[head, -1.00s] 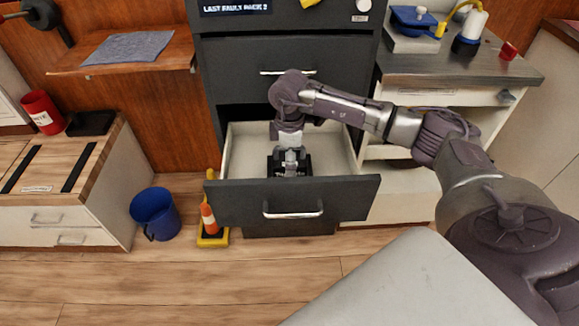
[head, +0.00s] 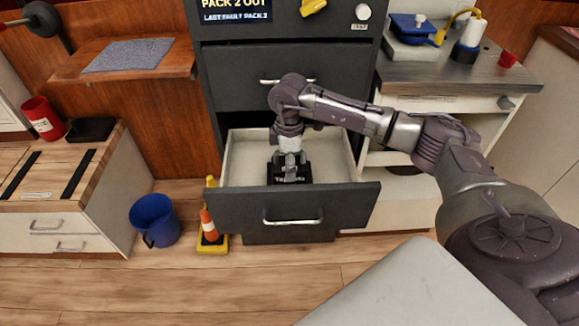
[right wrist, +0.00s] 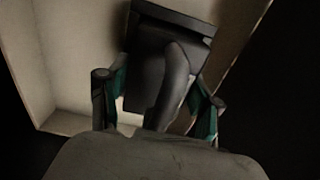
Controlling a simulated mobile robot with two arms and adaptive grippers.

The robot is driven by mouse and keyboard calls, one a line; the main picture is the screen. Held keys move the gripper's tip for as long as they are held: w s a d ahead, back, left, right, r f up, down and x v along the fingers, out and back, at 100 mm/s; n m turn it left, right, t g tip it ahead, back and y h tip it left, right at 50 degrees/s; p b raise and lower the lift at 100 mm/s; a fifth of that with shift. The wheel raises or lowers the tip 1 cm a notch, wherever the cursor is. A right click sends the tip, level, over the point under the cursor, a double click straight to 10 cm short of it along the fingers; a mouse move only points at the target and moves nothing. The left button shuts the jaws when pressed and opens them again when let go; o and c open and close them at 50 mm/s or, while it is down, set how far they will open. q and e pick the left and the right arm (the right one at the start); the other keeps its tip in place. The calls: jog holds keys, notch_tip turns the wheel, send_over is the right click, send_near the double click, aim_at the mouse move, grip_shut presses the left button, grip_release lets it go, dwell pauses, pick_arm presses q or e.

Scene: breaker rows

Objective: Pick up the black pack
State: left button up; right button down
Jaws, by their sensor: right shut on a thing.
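The black pack (head: 305,172) is inside the open drawer (head: 232,163) of the dark cabinet, with pale lettering on its front. My right gripper (head: 290,172) reaches down into the drawer and is shut on the pack. In the right wrist view the two fingers (right wrist: 158,100) stand on either side of the black pack (right wrist: 150,65), which has a raised curved handle-like part between them. I cannot tell whether the pack touches the drawer floor. My left gripper is not in view.
A display (head: 235,10) on the cabinet reads "PACK 2 OUT". A worktop (head: 460,72) lies at right. A wooden counter with a red cup (head: 42,118) and black tray (head: 90,130) is at left.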

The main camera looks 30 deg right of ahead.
notch_tip(320, 180, up, 11)
jog(key=shift+w+r+p, duration=0.1)
jog(key=shift+r+p, duration=0.05)
jog(key=shift+p, duration=0.5)
jog(key=shift+w+a, duration=0.15)
jog(key=shift+a, duration=0.15)
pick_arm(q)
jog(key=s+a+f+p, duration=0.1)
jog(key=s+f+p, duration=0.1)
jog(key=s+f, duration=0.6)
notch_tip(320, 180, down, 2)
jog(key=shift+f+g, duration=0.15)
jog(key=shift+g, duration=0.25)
pick_arm(e)
jog(key=w+a+r, duration=0.1)
jog(key=w+a, duration=0.3)
jog(key=a, duration=0.3)
jog(key=w+a+r, duration=0.2)
jog(key=w+a, duration=0.3)
jog(key=a, duration=0.2)
jog(key=shift+a, duration=0.4)
pick_arm(q)
jog(key=shift+p, duration=0.35)
pick_arm(e)
jog(key=shift+r, duration=0.1)
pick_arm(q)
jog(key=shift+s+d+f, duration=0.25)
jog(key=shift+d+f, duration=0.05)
pick_arm(e)
jog(key=shift+r, duration=0.2)
